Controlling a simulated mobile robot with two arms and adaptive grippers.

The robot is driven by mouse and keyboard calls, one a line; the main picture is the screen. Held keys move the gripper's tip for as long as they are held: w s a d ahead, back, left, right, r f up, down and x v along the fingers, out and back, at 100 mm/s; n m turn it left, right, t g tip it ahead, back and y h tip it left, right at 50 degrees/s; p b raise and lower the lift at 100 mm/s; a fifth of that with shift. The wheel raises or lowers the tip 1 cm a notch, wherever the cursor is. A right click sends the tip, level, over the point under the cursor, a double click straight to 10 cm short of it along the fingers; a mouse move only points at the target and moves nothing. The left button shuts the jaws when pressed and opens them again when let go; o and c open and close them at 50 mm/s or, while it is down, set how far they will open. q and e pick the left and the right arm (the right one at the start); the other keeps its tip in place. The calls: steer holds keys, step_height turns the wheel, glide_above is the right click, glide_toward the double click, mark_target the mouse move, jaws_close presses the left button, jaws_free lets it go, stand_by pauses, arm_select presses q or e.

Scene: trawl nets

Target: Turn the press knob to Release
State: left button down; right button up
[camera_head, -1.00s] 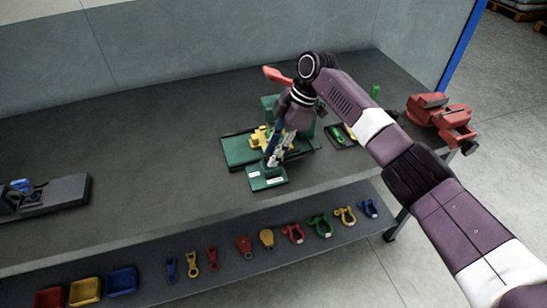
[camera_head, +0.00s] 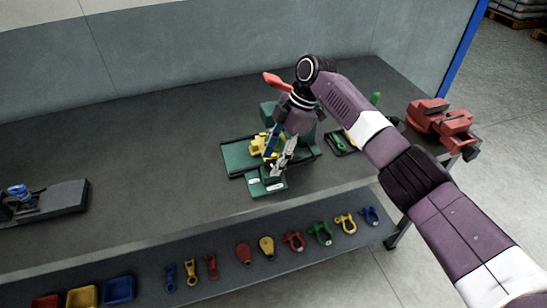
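The green press (camera_head: 233,157) stands on the bench, with a red lever (camera_head: 276,80) at its top and a yellow part (camera_head: 258,146) on its bed. At its front is a small green control box (camera_head: 267,188) with white labels. My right gripper (camera_head: 276,168) points down over the back of this box, at or very near its top. The knob is hidden behind the fingers or too small to make out, so its setting cannot be read. Whether the fingers are closed on it cannot be told. My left gripper is out of view.
A tray with green and yellow parts (camera_head: 338,146) lies right of the press, and a red vise (camera_head: 441,120) sits at the bench's right end. A grey fixture (camera_head: 60,199) is at far left. The lower shelf holds coloured shackles and bins (camera_head: 119,290). The bench's middle left is clear.

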steer(key=v, duration=1.2)
steer(key=shift+f, duration=0.1)
